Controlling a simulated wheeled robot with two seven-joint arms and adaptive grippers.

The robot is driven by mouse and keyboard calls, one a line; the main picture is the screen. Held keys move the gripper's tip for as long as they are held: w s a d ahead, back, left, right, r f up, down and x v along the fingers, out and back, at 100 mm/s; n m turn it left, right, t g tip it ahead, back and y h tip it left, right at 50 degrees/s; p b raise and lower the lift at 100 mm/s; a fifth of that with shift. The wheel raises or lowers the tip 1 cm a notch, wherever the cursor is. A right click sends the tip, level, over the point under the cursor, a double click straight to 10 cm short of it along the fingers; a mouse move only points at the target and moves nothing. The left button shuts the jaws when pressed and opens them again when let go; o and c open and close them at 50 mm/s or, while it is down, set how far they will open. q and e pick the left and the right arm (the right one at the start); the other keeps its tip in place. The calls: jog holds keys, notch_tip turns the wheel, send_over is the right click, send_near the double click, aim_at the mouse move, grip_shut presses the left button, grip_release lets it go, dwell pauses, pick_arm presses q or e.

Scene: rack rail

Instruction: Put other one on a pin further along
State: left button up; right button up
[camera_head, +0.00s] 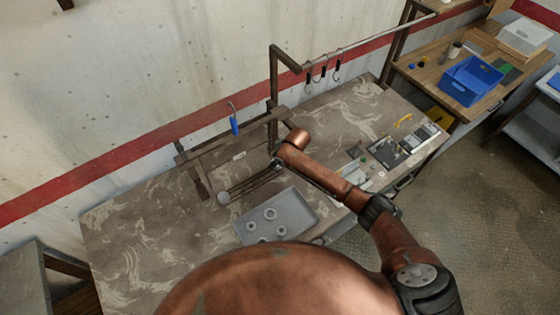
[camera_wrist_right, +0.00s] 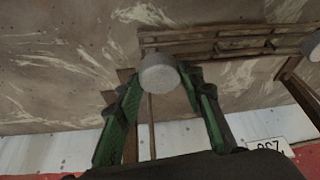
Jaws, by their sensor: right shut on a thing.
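My right gripper (camera_head: 276,163) reaches in from the right to the dark bars of the rack (camera_head: 250,186). In the right wrist view its green-padded fingers (camera_wrist_right: 158,85) are shut on a pale grey round piece (camera_wrist_right: 158,74) at the fingertips. The rack's parallel bars (camera_wrist_right: 215,42) run close beyond that piece; I cannot tell whether they touch. A second pale round piece (camera_wrist_right: 312,45) is at the right edge there. In the head view a pale round piece (camera_head: 222,198) sits at the near end of the bars. My left gripper is out of view.
A grey tray (camera_head: 302,206) with several light rings lies in front of the rack. A blue-handled item (camera_head: 234,125) hangs behind. An upright post (camera_head: 273,85) carries a rail with hooks (camera_head: 322,72). Small parts (camera_head: 390,150) clutter the table's right; its left is clear.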

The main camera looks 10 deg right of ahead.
jog(key=shift+f, duration=0.4)
jog(key=shift+f+b, duration=0.3)
jog(key=shift+f, duration=0.75)
jog(key=o, duration=1.2)
jog(key=shift+c, duration=0.2)
